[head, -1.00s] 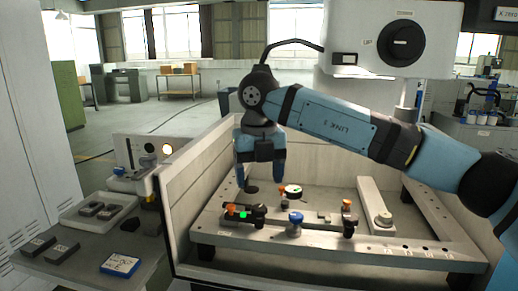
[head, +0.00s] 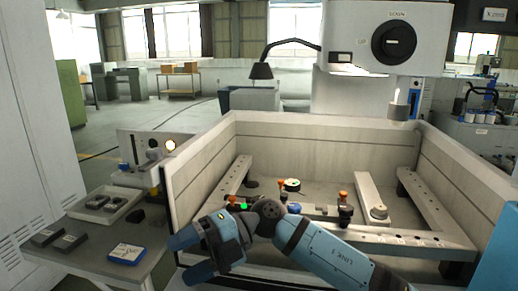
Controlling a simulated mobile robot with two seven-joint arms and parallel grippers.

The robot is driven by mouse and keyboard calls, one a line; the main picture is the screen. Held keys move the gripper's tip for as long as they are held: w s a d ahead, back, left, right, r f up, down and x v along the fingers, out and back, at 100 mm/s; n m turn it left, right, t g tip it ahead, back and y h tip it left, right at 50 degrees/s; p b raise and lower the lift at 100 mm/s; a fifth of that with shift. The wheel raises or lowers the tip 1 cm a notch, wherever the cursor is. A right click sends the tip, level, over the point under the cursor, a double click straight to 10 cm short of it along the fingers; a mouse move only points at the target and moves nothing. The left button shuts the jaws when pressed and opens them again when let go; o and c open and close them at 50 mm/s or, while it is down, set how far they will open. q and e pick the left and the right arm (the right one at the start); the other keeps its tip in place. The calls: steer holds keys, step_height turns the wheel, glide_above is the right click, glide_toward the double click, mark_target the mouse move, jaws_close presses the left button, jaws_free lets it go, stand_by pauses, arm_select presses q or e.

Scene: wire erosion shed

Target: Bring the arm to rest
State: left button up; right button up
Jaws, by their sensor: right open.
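My right arm (head: 325,258) comes in from the lower right and lies low across the front of the machine tank. Its right gripper (head: 185,258) points left, just in front of the tank's front left corner. The two blue fingers are apart with nothing between them, so it is open and empty. The arm's wrist hides part of the clamping frame's front rail (head: 420,245). My left gripper does not show.
The machine head (head: 390,40) hangs above. A side table at left carries a tray (head: 108,203), a blue-edged box (head: 126,254) and dark blocks (head: 68,243).

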steer(key=w+d+f+m+t, duration=0.1)
steer(key=d+f+m+t, duration=0.65)
steer(key=m+t, duration=0.65)
steer(key=w+d+f+m+t, duration=0.1)
steer(key=d+f+m+t, duration=0.65)
steer(key=m+t, duration=0.6)
steer(key=s+d+f+m+g+h, duration=0.5)
steer(key=s+d+f, duration=0.35)
steer(key=f, duration=0.25)
steer(key=s+d+f+m+g+h, duration=0.45)
steer(key=s+d+f, duration=0.25)
steer(key=s+f, duration=0.35)
arm_select(q)
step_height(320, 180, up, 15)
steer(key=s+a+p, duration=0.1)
steer(key=p, duration=1.8)
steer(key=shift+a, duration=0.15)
arm_select(e)
step_height(320, 180, up, 15)
steer(key=d+t+h, duration=0.1)
steer(key=shift+w+d+f, duration=0.15)
steer(key=shift+w, duration=0.1)
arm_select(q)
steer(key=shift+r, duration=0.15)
